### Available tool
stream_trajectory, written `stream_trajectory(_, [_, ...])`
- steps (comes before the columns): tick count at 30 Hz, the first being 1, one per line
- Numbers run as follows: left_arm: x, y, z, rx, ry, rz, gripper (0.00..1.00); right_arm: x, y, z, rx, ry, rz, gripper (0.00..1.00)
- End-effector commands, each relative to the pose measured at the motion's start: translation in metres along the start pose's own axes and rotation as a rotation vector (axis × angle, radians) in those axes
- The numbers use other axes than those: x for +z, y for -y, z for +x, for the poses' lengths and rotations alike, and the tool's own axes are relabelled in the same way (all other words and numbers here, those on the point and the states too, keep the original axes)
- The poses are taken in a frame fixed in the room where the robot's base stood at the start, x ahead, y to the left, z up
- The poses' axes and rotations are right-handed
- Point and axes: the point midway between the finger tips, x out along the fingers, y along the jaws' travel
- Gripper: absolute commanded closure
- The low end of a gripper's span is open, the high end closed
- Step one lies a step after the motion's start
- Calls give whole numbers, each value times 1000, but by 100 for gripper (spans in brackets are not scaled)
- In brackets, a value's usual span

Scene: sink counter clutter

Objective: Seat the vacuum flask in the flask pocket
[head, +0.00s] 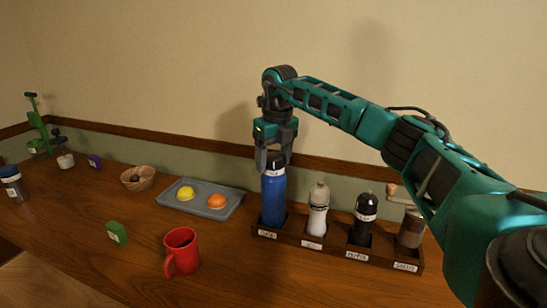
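The vacuum flask (273,198) is a tall blue bottle with a dark top and a pale band. It stands upright at the leftmost pocket of a dark wooden rack (332,250), with its lower end behind the rack's front wall. Whether its base rests on the pocket floor is hidden. My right gripper (274,160) points down from above, its two fingers on either side of the flask's top and seemingly closed on it. The label under this pocket (267,233) is too small to read surely. My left gripper is not in view.
The rack also holds a white-topped bottle (318,207), a dark bottle (363,216) and a grinder (410,228). The front counter is clear.

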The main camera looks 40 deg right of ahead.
Motion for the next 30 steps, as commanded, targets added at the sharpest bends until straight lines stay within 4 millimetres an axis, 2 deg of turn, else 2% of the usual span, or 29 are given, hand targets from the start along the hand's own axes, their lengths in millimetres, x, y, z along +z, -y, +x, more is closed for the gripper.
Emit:
stream_trajectory(1, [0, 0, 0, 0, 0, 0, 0, 0, 0, 0, 0, 0, 0, 29])
stream_trajectory(5, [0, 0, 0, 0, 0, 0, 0, 0, 0, 0, 0, 0, 0, 18])
stream_trajectory(14, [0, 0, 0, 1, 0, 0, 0, 1, 0, -5, 0, 1, 0, 18])
stream_trajectory(17, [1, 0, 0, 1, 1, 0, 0, 1, 0, -17, 1, 4, 0, 18])
stream_trajectory(27, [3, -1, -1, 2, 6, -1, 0, 1, -1, -89, 2, 4, 0, 18])
stream_trajectory(30, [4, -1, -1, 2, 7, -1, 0, 1, -1, -105, 1, 3, 0, 18])
